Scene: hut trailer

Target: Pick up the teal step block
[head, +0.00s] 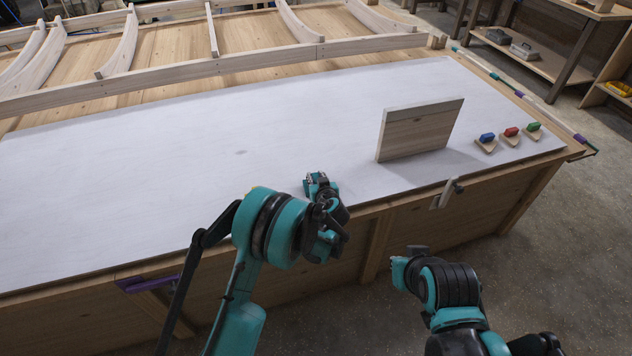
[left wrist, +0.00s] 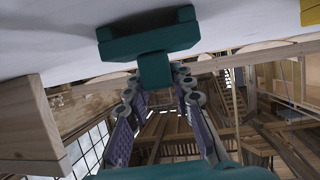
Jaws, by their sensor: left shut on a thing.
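The teal step block (left wrist: 150,40) shows in the left wrist view, with a wide bar and a narrower stem, close to the white surface. My left gripper (left wrist: 160,85) is shut on its stem, one finger on each side. In the head view my left gripper (head: 322,195) is over the front part of the white tabletop. There I cannot clearly tell the block from the teal gripper parts. My right gripper (head: 408,262) is in front of the table's edge, away from the block; its finger opening is not clear.
An upright wooden board (head: 418,130) stands on the white tabletop (head: 200,170) to the right. Beyond it are blue (head: 487,138), red (head: 511,132) and green (head: 533,127) pieces on small wooden bases. A clamp (head: 447,192) sits on the front edge. The tabletop's left side is clear.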

